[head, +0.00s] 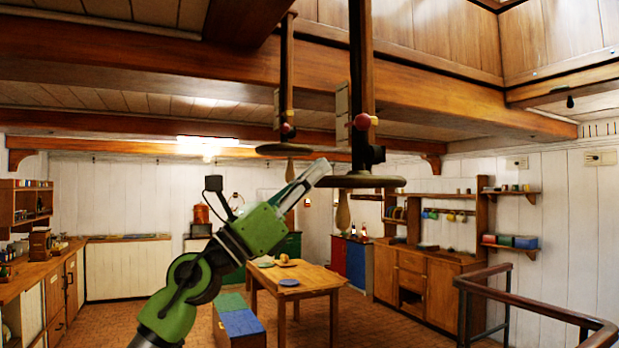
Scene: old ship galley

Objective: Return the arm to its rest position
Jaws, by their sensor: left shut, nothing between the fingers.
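My left arm comes in from the lower left in green and dark segments and reaches up to the middle of the head view. Its gripper (308,178) is shut and empty, with light grey fingers pointing up and to the right. In the picture the fingertips meet the edge of a round dark hanging disc (362,182); I cannot tell whether they touch it. My right arm and gripper are not in view.
A counter (40,268) runs along the left. A wooden railing (545,306) is at lower right. Ceiling beams hang overhead.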

